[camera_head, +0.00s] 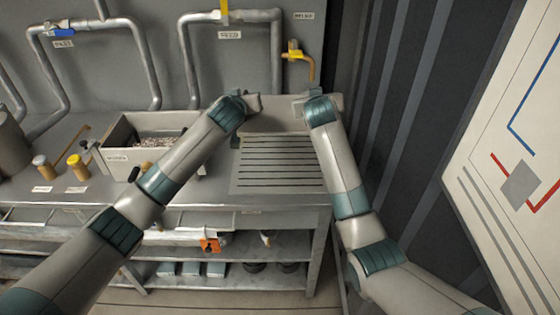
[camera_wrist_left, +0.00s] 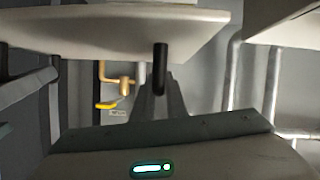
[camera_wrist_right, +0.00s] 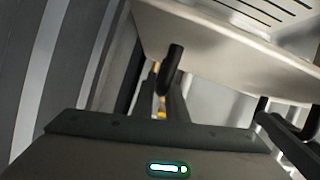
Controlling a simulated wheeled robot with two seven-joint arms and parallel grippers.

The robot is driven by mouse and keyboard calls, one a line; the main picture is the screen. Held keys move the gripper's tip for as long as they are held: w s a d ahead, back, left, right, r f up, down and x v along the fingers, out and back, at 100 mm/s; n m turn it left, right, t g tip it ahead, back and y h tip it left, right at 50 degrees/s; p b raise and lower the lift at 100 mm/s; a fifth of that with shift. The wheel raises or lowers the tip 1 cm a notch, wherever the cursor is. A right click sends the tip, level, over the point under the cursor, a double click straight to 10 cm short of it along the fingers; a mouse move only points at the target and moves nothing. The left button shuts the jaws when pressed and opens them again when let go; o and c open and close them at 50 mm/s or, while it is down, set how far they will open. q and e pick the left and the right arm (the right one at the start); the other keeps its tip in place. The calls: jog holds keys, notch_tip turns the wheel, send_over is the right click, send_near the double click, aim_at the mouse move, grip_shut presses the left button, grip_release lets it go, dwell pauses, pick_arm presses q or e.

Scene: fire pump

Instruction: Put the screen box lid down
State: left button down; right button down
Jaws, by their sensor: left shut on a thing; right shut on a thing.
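The screen box lid (camera_head: 280,118) appears as a plain grey panel between my two grippers, at the far end of the slatted board. My left gripper (camera_head: 250,103) and right gripper (camera_head: 316,97) are at its left and right far sides. In the left wrist view, the left fingers (camera_wrist_left: 162,95) are shut on a black handle beside a pale panel. In the right wrist view, the right fingers (camera_wrist_right: 172,85) are shut on a similar handle. The open screen box (camera_head: 118,160), with grainy contents, stands to the left. Whether the lid touches the board is unclear.
The slatted board (camera_head: 278,180) lies at the counter's right end, with its slats bare. Yellow-capped jars (camera_head: 77,168) stand left of the box. Pipes and a yellow valve (camera_head: 293,50) are on the back wall. A striped dark wall (camera_head: 395,130) is close on the right.

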pick_arm(q)
jog(key=shift+a, duration=0.1)
